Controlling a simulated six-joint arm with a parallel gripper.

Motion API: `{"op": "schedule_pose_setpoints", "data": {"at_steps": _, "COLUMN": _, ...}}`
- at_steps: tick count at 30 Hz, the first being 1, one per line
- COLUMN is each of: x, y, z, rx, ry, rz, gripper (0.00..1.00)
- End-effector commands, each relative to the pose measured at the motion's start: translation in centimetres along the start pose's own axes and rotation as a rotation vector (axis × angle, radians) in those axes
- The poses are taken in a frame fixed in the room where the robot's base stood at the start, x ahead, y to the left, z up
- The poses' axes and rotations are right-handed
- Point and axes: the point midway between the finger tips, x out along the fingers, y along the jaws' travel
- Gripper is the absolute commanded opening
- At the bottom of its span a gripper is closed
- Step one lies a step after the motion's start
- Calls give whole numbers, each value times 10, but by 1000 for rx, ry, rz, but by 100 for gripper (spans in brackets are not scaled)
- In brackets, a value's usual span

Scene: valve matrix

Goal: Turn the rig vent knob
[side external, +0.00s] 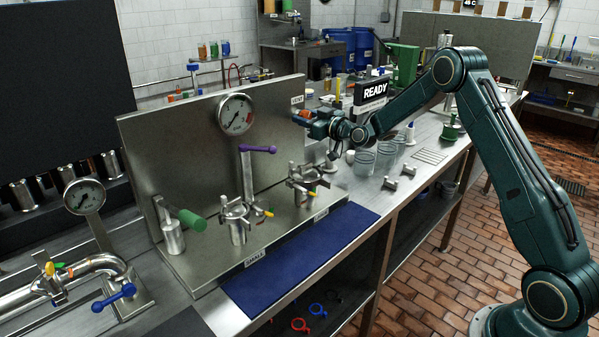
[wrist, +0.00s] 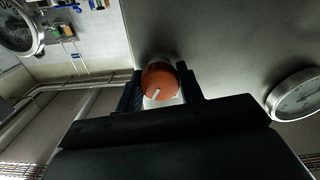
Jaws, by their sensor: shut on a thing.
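The vent knob (wrist: 160,80) is orange with a white pointer mark on its face. In the wrist view it sits between the two dark fingers of my gripper (wrist: 163,92), which are shut on it. The white mark points toward the lower left in that view. In the side view my gripper (side external: 309,121) is at the right end of the upright steel panel, and an orange bit of the knob (side external: 301,113) shows there, mostly hidden by the gripper. A small label (side external: 297,100) is on the panel just above it.
The steel panel (side external: 180,150) carries a round gauge (side external: 235,114). A purple-handled valve (side external: 258,149) and a green-handled valve (side external: 191,220) stand in front of it. A black READY sign (side external: 373,91) and glass beakers (side external: 364,162) are close to my gripper. A blue mat (side external: 300,262) lies clear along the front.

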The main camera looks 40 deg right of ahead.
Motion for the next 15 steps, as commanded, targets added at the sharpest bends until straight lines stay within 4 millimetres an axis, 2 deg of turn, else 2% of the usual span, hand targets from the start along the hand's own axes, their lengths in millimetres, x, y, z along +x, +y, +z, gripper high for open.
{"op": "schedule_pose_setpoints", "data": {"at_steps": 15, "x": 0, "y": 0, "z": 1, "rx": 492, "ry": -2, "rz": 0, "gripper": 14}}
